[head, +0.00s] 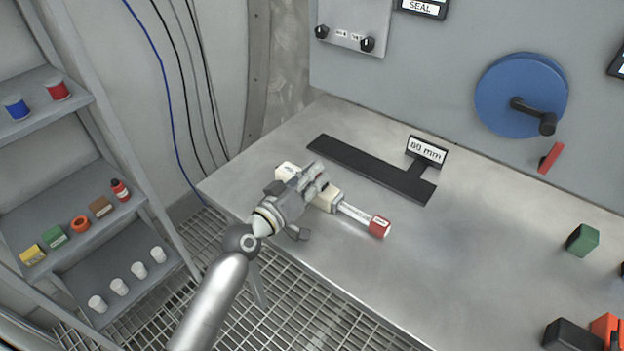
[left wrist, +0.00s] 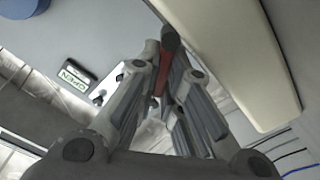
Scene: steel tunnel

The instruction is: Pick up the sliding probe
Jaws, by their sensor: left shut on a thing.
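The sliding probe (head: 329,197) has a cream body, a bright metal rod and a red end block. In the head view it lies slantwise over the left part of the steel bench, its red end toward the lower right. My left gripper (head: 314,181) is across the cream body and shut on it, hiding its middle. I cannot tell whether the probe touches the bench. In the left wrist view a red piece with a dark end (left wrist: 162,75) shows between the fingers, and a large cream piece (left wrist: 235,50) is beside them at right. My right gripper is not in view.
A black T-shaped plate (head: 370,170) with an "80 mm" sign (head: 427,150) lies behind the probe. A blue wheel (head: 515,95) and red lever (head: 551,158) are on the panel. A green block (head: 582,240) stands at right. A shelf rack (head: 75,180) is at left.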

